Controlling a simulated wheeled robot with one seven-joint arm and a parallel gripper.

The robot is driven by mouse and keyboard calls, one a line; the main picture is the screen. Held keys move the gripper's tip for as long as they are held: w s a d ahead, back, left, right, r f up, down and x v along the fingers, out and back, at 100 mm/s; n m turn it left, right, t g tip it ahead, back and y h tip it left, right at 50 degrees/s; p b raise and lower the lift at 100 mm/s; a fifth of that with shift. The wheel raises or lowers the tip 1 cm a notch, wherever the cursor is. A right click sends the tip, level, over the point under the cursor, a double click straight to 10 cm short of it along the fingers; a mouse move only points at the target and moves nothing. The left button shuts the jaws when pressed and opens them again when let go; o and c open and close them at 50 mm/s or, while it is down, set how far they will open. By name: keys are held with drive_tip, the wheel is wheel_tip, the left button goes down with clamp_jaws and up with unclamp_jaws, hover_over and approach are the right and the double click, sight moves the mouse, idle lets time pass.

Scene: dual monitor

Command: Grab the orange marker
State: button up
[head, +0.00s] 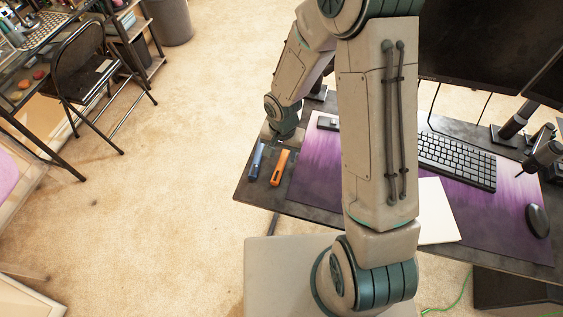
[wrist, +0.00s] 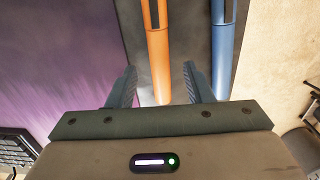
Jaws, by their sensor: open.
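The orange marker (head: 280,167) lies on the dark left end of the desk (head: 252,188) in the head view. In the wrist view the orange marker (wrist: 157,50) runs from the top edge down to between my fingertips. My gripper (wrist: 158,85) is open and empty, with one finger on each side of the marker's near end. I cannot tell how high the fingers are above it. A blue marker (head: 257,160) lies just left of the orange one in the head view. In the wrist view the blue marker (wrist: 222,50) is on the right, near the right finger.
A purple mat (head: 318,170) lies beside the markers, with a keyboard (head: 458,160), a mouse (head: 537,220) and white paper (head: 437,210) on the desk. Monitors (head: 480,45) stand behind. The desk's left edge is close to the blue marker. A folding chair (head: 85,65) stands far left.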

drive_tip(key=shift+f, duration=1.2)
clamp_jaws()
drive_tip(key=shift+r, duration=0.1)
